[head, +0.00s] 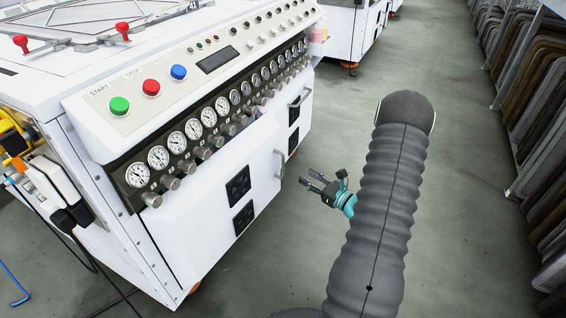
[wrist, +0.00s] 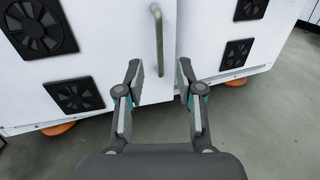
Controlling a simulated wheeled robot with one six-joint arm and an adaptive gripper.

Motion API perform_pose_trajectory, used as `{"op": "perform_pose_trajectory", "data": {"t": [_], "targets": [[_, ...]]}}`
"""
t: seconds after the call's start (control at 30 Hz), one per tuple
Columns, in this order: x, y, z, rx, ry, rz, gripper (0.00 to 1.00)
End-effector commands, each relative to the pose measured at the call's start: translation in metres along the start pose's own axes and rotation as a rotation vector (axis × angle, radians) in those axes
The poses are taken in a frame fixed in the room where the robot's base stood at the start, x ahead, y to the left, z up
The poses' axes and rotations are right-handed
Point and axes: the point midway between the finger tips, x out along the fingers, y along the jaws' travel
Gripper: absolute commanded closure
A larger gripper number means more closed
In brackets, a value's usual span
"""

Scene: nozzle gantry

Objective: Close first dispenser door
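The first dispenser door (head: 212,215) is a white front panel with two black fan vents on the machine. Its right edge seems to stand out from the neighbouring panel, so it looks slightly ajar. Its grey bar handle (head: 279,164) is upright near that edge. In the wrist view the handle (wrist: 157,40) is ahead, and its lower end shows between the fingertips. My gripper (head: 311,181) is open and empty, right of the handle with a gap in the head view. In the wrist view both fingers of my gripper (wrist: 160,68) are spread apart.
The neighbouring door has its own handle (head: 301,97) and vents. Gauges and knobs (head: 158,157) line the machine above the doors. Racks of panels (head: 540,130) stand along the right. The grey floor (head: 470,200) between is clear. Orange feet (wrist: 58,128) show under the machine.

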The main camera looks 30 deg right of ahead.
Motion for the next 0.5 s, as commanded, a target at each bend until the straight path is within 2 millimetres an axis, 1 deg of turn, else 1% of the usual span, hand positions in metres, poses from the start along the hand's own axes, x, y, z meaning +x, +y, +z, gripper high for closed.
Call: {"op": "perform_pose_trajectory", "data": {"t": [0.03, 0.3, 0.5], "targets": [[0.009, 0.002, 0.000, 0.000, 0.000, 0.004, 0.63], [0.059, 0.002, 0.001, -0.001, 0.000, 0.006, 0.63], [0.094, 0.002, 0.000, -0.001, 0.000, 0.005, 0.63]]}}
